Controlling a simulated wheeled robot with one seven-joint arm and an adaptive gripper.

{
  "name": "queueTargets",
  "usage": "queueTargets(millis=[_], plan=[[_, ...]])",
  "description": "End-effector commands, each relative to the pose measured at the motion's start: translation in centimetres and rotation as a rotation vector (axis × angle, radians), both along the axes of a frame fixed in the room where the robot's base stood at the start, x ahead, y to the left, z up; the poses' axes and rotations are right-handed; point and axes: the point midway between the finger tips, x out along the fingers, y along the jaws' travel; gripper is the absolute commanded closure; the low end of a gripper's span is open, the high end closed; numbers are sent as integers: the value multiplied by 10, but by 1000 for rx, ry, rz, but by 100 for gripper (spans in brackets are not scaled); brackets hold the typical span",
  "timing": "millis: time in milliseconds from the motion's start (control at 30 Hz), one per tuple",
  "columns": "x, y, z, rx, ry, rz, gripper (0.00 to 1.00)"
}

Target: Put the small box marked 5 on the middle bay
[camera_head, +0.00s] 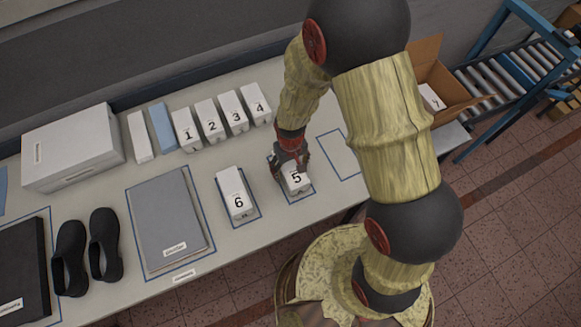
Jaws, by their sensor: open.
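The small white box marked 5 (297,182) stands on the table inside the middle one (303,198) of three blue-outlined bays. My gripper (290,168) is open at the far end of this box, with its fingers over or beside the top. I cannot tell whether they touch it. The gripper hides the far part of the box and of the bay outline. The left bay holds a white box marked 6 (236,196). The right bay (340,156) looks empty, partly hidden by my arm.
White boxes marked 1 (187,133), 2 (211,125), 3 (236,115) and 4 (260,107) stand in a row behind. A grey folder (170,215) and black shoes (105,245) lie left. A cardboard carton (424,60) is at right, by a roller conveyor (515,75).

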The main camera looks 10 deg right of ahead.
Motion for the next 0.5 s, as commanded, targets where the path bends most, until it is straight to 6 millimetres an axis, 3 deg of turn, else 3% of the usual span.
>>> queueTargets(millis=[167, 500], plan=[[1, 0, 14, 1, -4, 0, 29], [1, 0, 83, 1, -5, 0, 29]])
